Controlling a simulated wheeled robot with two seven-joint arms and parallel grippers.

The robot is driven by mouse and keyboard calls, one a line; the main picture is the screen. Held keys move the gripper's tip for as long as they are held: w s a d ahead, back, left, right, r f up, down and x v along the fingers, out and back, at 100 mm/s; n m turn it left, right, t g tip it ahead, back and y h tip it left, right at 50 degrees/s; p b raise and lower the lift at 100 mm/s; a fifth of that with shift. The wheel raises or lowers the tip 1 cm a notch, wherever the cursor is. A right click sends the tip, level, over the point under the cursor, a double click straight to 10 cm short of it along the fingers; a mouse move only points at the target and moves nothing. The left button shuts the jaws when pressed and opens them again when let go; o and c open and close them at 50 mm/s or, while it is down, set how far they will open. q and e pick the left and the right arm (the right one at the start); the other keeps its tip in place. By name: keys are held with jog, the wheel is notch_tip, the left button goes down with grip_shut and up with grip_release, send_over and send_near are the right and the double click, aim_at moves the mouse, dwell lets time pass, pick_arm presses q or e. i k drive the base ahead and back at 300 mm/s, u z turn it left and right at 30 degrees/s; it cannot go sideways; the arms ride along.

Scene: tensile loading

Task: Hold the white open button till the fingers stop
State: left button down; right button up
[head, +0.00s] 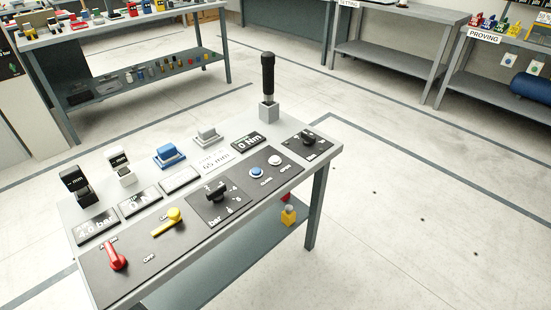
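The white button (275,160) sits on the dark sloped panel of the control table, with a label beside it that seems to read OPEN. A blue button (257,173) with a label that seems to read CLOSE is just to its left. Nothing touches either button. Neither of my grippers is in view. I cannot make out the fingers that the button moves.
The control table (325,165) also bears a red lever (115,256), a yellow lever (168,221), black knobs (216,193), small displays and an upright black handle (268,75). Benches with parts (115,25) stand behind. The floor (430,190) to the right is clear.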

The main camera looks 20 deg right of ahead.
aim_at(274, 160)
jog(key=z, duration=1.25)
jog(key=i, duration=0.8)
jog(key=u, duration=1.85)
